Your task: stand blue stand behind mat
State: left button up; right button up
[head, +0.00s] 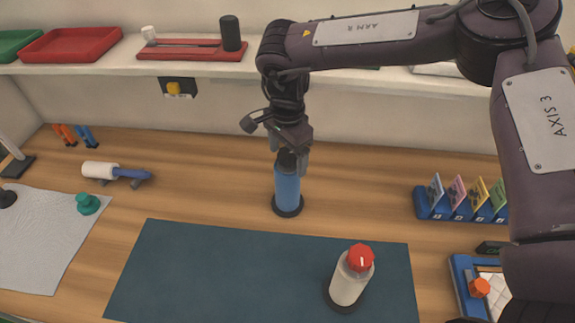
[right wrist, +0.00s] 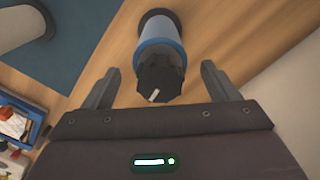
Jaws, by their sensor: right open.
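The blue stand (head: 287,188) is upright on the wooden table, just behind the dark blue mat (head: 200,262), with a black base and a dark top. My right gripper (head: 290,150) is at its top from above, its fingers on either side. In the right wrist view the blue stand (right wrist: 160,45) shows its black knob with a white mark between the two spread fingers of my right gripper (right wrist: 158,85), with gaps on both sides. The left gripper does not show.
A white bottle-like stand with a red knob (head: 350,275) is on the mat's right part. A blue card rack (head: 462,205) is at the right. A white and blue tool (head: 115,172) lies at the left. A shelf (head: 120,62) with red trays runs along the back.

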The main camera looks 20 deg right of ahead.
notch_tip(320, 180, up, 8)
jog(key=shift+r+b, duration=0.2)
jog(key=shift+b, duration=0.5)
jog(key=shift+f, duration=0.1)
